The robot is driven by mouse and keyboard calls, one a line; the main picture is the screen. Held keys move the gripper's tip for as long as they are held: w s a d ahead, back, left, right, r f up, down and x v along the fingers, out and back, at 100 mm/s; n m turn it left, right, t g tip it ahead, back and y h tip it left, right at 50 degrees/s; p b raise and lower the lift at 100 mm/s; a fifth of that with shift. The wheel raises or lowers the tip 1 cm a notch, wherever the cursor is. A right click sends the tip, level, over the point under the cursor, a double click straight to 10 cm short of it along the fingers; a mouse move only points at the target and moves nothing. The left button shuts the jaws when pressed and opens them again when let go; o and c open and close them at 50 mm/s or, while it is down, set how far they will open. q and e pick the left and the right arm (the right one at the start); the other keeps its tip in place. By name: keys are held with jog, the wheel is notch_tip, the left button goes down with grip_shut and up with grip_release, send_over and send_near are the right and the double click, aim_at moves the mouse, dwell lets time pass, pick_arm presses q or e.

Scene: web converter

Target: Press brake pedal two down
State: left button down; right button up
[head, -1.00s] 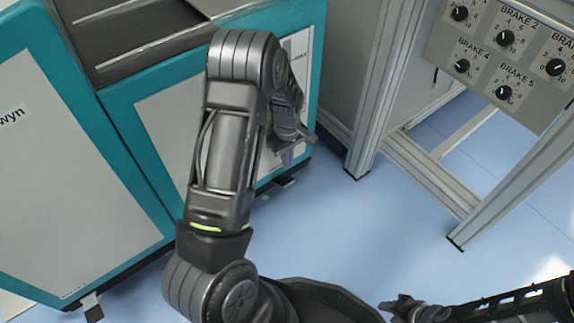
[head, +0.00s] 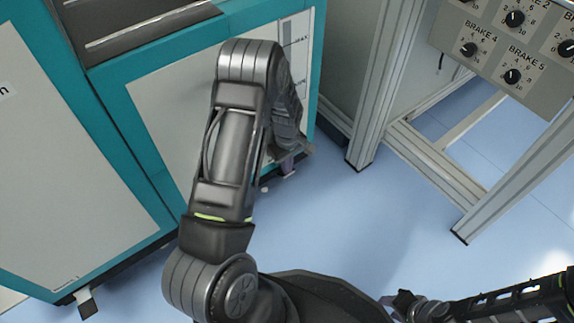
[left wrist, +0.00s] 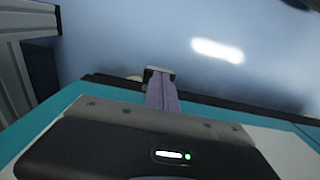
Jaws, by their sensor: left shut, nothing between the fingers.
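A small grey pedal (head: 86,306) sticks out at the foot of the teal and white cabinet at the lower left in the head view. Another pedal lies at the cabinet's foot near my left gripper (head: 287,166), mostly hidden by it and my arm. In the left wrist view the purple-grey fingers of my left gripper (left wrist: 161,95) are shut and empty. Their tips are at a small dark plate (left wrist: 159,72) at the cabinet's lower edge, which looks like the pedal; I cannot tell whether they touch. My right gripper (head: 402,301) is small at the bottom; its fingers are unclear.
The teal and white cabinet (head: 140,100) stands close behind my left arm. An aluminium frame (head: 362,140) stands to the right, with a panel of brake knobs (head: 490,62) at the upper right. The blue floor (head: 350,220) between is clear.

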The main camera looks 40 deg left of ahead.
pick_arm(q)
jog(key=shift+s+d+f, duration=0.15)
jog(key=shift+d+f, duration=0.15)
jog(key=shift+d, duration=0.15)
pick_arm(e)
jog(key=shift+r, duration=0.2)
pick_arm(q)
jog(key=s+d+f, duration=0.1)
jog(key=d+f, duration=0.2)
jog(key=f, duration=0.2)
jog(key=shift+d, duration=0.2)
dwell(0.5)
jog(key=shift+f, duration=0.1)
dwell(0.4)
